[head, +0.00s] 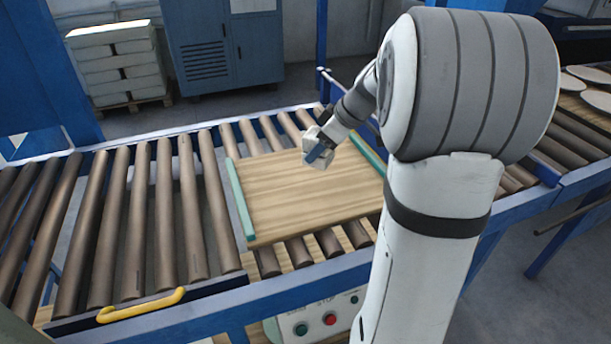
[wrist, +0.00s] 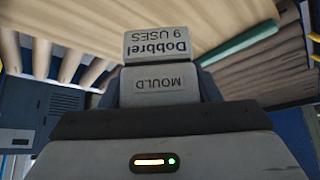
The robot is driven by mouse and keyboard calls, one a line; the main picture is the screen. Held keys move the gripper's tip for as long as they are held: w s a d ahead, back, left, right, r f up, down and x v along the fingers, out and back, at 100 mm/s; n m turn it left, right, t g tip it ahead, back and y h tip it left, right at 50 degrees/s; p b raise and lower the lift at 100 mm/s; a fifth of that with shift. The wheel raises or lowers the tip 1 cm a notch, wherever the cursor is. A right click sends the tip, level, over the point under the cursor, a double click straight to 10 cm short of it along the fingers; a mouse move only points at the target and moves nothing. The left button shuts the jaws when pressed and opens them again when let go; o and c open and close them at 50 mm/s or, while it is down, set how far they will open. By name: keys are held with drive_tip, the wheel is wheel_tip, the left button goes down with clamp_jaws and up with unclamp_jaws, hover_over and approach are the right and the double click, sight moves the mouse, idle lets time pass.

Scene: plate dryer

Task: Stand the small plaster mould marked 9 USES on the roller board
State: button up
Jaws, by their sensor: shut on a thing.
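The small white plaster mould (wrist: 158,45) is in my gripper (wrist: 160,88). In the head view the mould (head: 311,134) shows as a small pale block at my gripper (head: 319,152), over the far right part of the roller board (head: 262,205). The dark blue fingers are shut on it. I cannot tell whether the mould touches the board. The board is pale wood with green side strips and is otherwise bare.
The board rests on a roller conveyor (head: 150,225) with blue rails. A yellow handle (head: 141,304) is at the front left. Pale round plates (head: 590,85) lie at the far right. A blue cabinet (head: 220,50) and stacked white slabs (head: 117,62) stand behind.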

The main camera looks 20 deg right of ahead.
wheel_tip(320, 180, down, 9)
drive_tip(key=shift+a+f+b, duration=0.1)
drive_tip(key=shift+a+b, duration=0.05)
drive_tip(key=shift+b, duration=0.25)
drive_tip(key=shift+f+b, duration=0.25)
drive_tip(key=shift+b, duration=0.1)
drive_tip(key=o, duration=1.2)
drive_tip(key=shift+r, duration=0.2)
